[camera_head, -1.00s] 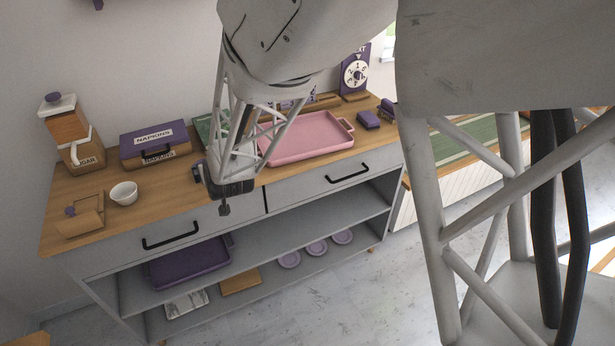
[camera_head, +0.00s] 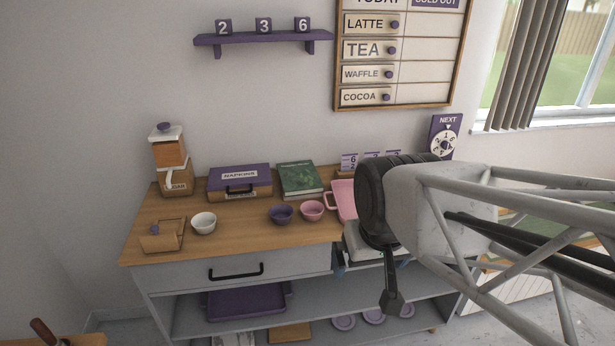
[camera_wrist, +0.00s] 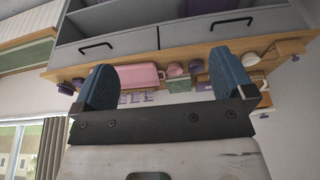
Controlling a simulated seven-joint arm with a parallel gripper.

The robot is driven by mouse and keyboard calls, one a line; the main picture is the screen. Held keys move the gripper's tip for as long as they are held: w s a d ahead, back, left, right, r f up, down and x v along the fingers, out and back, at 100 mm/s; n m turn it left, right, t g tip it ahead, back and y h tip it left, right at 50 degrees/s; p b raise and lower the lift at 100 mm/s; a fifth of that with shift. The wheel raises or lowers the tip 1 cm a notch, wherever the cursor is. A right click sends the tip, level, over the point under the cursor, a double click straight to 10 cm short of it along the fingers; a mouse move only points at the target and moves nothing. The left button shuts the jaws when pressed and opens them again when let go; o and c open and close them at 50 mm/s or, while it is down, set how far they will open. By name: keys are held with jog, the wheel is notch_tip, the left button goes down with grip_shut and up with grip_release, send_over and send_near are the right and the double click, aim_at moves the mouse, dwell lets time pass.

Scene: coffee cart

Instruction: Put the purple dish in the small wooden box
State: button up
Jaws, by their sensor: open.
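The purple dish (camera_head: 281,214), a small round bowl, stands on the wooden cart top left of a pink bowl (camera_head: 312,210). It also shows in the wrist view (camera_wrist: 197,66), which sees the cart upside down. The small wooden box (camera_head: 162,236) sits at the left front corner of the top, with a purple knob on it; how far its lid is open is hard to tell. My gripper (camera_wrist: 163,76) is open and empty, its blue fingers apart. In the head view it is at the cart's right front, right of the dish and mostly hidden by my wrist.
A white bowl (camera_head: 203,223) stands between box and dish. Behind are a sugar dispenser (camera_head: 172,165), napkin case (camera_head: 240,182) and green book (camera_head: 300,180). A pink tray (camera_head: 342,200) lies right, partly hidden by my arm. The top left of the dish is fairly clear.

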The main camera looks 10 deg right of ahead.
jog(key=s, duration=0.3)
jog(key=shift+d+r+g, duration=0.25)
jog(key=shift+d+g, duration=0.05)
jog(key=shift+g, duration=0.1)
jog(key=m+t+h, duration=0.2)
jog(key=m, duration=0.2)
send_over(279, 220)
notch_tip(279, 220, down, 17)
jog(key=shift+d, duration=0.15)
jog(key=shift+w+f+m, duration=0.25)
jog(key=shift+f+m, duration=0.05)
jog(key=shift+a+x, duration=0.2)
jog(key=shift+x, duration=1)
